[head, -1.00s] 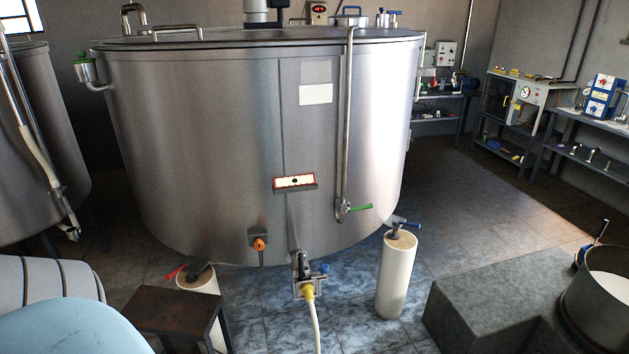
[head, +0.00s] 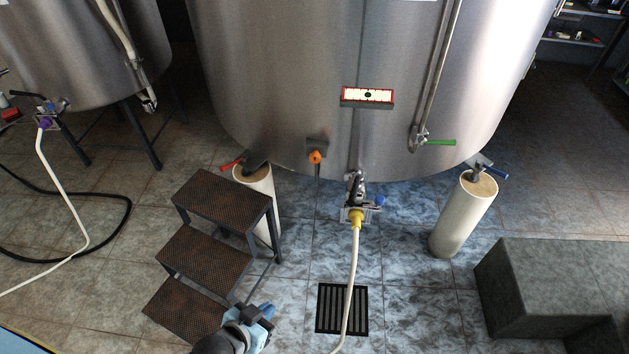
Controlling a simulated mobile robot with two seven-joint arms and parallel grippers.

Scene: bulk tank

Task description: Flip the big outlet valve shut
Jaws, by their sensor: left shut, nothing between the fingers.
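The big steel tank (head: 290,80) fills the upper middle of the head view. Its outlet valve (head: 354,188) sits low at the front centre, with a blue part (head: 379,201) at its right side. A yellow fitting (head: 356,218) below it joins a white hose (head: 351,270). The exact handle position is too small to tell. My left gripper (head: 262,318) is at the bottom of the view, shut and empty, well in front of and below the valve, left of the hose. My right gripper is not in view.
Rusty steps (head: 205,260) stand left of the valve. A floor drain (head: 342,309) lies under the hose. White tank legs (head: 463,215) stand on both sides, and a grey block (head: 550,285) is at right. A green-handled valve (head: 440,142) and an orange knob (head: 315,157) are on the tank.

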